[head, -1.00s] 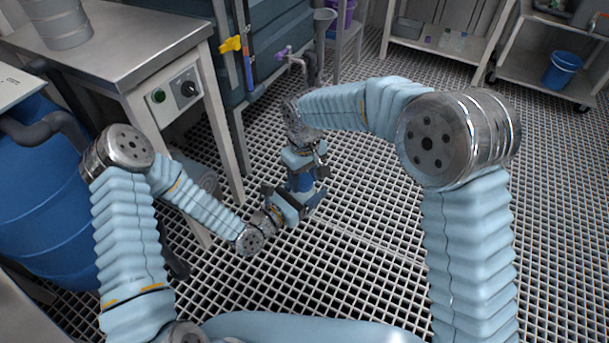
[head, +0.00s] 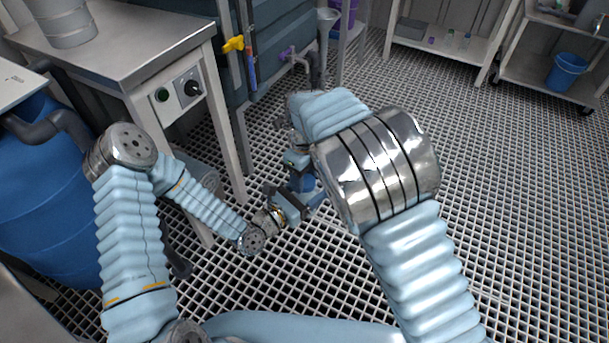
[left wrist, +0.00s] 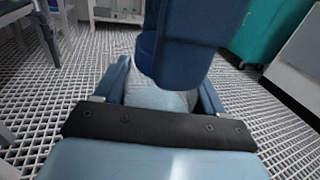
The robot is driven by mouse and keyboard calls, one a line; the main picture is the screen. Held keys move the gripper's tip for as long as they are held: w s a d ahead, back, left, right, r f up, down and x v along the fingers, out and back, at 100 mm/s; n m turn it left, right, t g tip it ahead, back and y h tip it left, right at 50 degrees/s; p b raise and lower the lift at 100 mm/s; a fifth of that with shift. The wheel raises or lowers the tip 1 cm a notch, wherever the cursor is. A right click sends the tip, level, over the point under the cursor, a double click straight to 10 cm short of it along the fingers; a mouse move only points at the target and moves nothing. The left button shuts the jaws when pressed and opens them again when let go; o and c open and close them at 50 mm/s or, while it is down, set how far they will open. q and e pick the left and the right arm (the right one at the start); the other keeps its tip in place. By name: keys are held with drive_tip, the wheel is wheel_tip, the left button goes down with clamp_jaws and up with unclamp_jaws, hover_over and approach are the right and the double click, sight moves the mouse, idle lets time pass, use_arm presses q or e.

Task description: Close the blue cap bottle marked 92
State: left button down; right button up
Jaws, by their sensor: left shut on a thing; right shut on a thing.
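The bottle is mostly hidden between my two grippers; its dark blue part (head: 303,182) shows between them in the head view. In the left wrist view a pale bottle body (left wrist: 160,98) sits between the fingers of my left gripper (left wrist: 162,92), with dark blue right above it. I cannot tell cap from right gripper there. My left gripper (head: 304,200) is shut on the bottle from the side. My right gripper (head: 299,160) comes down from above and is shut at the bottle's top, apparently on the blue cap. The number is not readable.
A steel table (head: 115,45) with a control box (head: 178,92) stands at left, beside a blue drum (head: 45,195). A dark tank (head: 275,50) with a yellow-handled valve is behind. Shelves and a blue bucket (head: 566,72) stand far right. The grated floor is open at right.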

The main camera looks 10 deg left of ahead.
drive_tip(key=o, duration=1.1)
wheel_tip(320, 180, up, 12)
drive_tip(key=shift+r, duration=0.1)
